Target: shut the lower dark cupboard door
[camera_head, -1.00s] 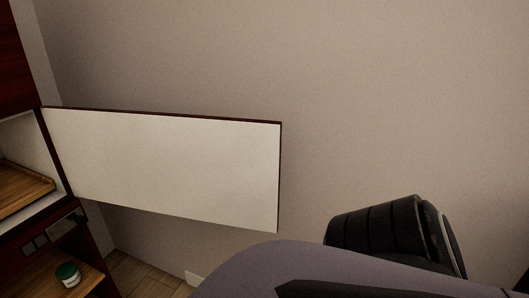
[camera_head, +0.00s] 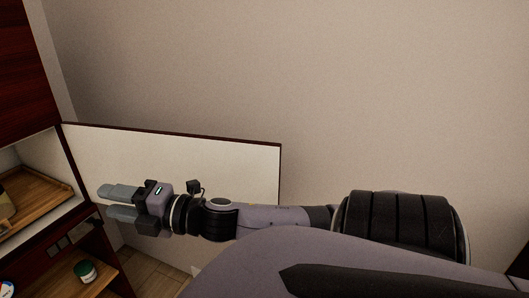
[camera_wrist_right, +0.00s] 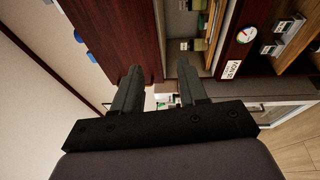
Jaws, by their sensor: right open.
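The cupboard door (camera_head: 235,165) stands open, swung out to the right from the dark cupboard at the left. Its pale inner face and dark thin edge show in the head view. My right gripper (camera_head: 107,202) is in front of the lower left part of this face, fingers pointing left towards the cupboard opening. It is open with nothing between its fingers. The right wrist view shows both fingers (camera_wrist_right: 160,72) apart, aimed at the cupboard. I cannot tell whether the gripper or forearm touches the door. My left gripper is not in view.
The cupboard's open compartment (camera_head: 62,150) holds a wooden tray (camera_head: 45,190). A green jar (camera_head: 85,271) stands on the wooden shelf below. A plain wall (camera_head: 330,80) is behind the door. A round dial (camera_wrist_right: 246,36) shows in the wrist view.

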